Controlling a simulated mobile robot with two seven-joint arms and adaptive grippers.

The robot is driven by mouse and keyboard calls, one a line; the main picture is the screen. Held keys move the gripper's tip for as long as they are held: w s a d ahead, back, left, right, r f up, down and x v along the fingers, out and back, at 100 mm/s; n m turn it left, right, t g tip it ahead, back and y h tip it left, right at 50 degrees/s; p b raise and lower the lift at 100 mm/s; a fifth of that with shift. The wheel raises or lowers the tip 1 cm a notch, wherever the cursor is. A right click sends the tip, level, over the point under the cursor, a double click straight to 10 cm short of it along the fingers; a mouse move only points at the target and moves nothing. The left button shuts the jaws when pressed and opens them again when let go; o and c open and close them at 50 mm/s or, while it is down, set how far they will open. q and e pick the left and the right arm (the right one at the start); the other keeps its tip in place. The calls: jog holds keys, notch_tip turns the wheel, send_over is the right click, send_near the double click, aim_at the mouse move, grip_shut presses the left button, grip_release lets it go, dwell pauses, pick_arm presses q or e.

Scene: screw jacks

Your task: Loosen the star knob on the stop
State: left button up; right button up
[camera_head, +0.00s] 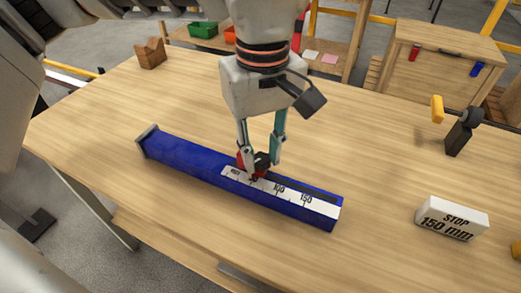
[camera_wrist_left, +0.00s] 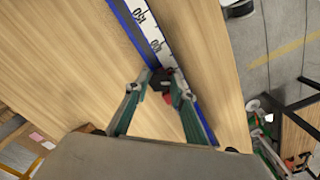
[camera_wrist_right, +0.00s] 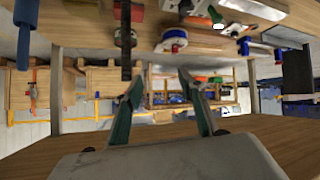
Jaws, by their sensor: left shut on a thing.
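A long blue rail (camera_head: 190,165) with a white millimetre scale (camera_head: 290,195) lies across the table. The stop is a small red block (camera_head: 242,165) on the rail near the low end of the scale, with a black star knob (camera_head: 262,160) on it. My left gripper (camera_head: 260,162) comes from above and is shut on the knob. In the left wrist view the dark knob (camera_wrist_left: 161,80) sits between the fingertips, with red below it. My right gripper (camera_wrist_right: 160,80) is open and empty in its wrist view, away from the rail.
A white block reading "STOP 150 mm" (camera_head: 452,218) stands at the right. Behind it is a black stand with a yellow part (camera_head: 460,135). A brown wooden block (camera_head: 151,53) is at the back left.

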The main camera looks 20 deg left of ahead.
pick_arm(q)
jog(key=shift+r+n, duration=0.25)
jog(key=shift+n, duration=0.05)
jog(key=shift+r+n+p, duration=0.1)
jog(key=shift+n+p, duration=0.7)
jog(key=shift+p, duration=0.2)
jog(key=n+p, duration=0.2)
jog(key=shift+n, duration=0.3)
jog(key=n+p, duration=0.2)
jog(key=shift+n, duration=0.4)
jog(key=shift+w+n+p, duration=0.1)
jog(key=shift+n+p, duration=0.6)
jog(key=shift+n, duration=0.1)
jog(key=shift+n+p, duration=0.55)
jog(key=shift+n, duration=0.35)
jog(key=shift+f+n+p, duration=0.3)
jog(key=shift+n+p, duration=0.3)
jog(key=shift+n, duration=0.9)
pick_arm(e)
jog(key=d+r, duration=0.1)
jog(key=s+r, duration=0.1)
jog(key=shift+d+r+h, duration=0.35)
jog(key=shift+d+h, duration=0.05)
pick_arm(q)
jog(key=shift+f, duration=0.15)
pick_arm(e)
jog(key=shift+s+f, duration=0.2)
jog(key=shift+s, duration=0.2)
